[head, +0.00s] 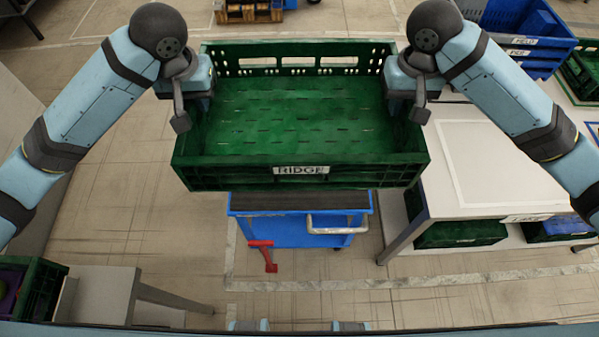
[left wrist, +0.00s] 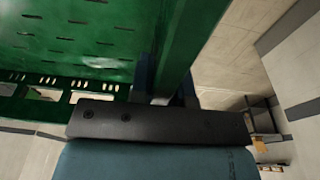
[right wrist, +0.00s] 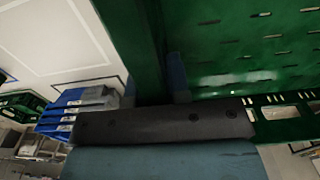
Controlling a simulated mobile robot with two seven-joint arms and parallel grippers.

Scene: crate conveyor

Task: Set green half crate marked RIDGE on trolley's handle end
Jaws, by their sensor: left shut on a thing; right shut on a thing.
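The green half crate (head: 300,172) with a white RIDGE label is held level between my two arms and looks empty. My left gripper (head: 188,108) is shut on its left side wall, and my right gripper (head: 412,105) is shut on its right side wall. The crate wall between the fingers also shows in the left wrist view (left wrist: 188,40) and in the right wrist view (right wrist: 130,40). The blue trolley (head: 290,232) is below the crate. Its grey handle (head: 338,229) and a red lever (head: 263,255) face me. The crate hides most of the trolley top.
Stacked blue crates (head: 520,45) stand at the back right. A grey stand (head: 105,295) and another green crate (head: 40,290) are at the lower left.

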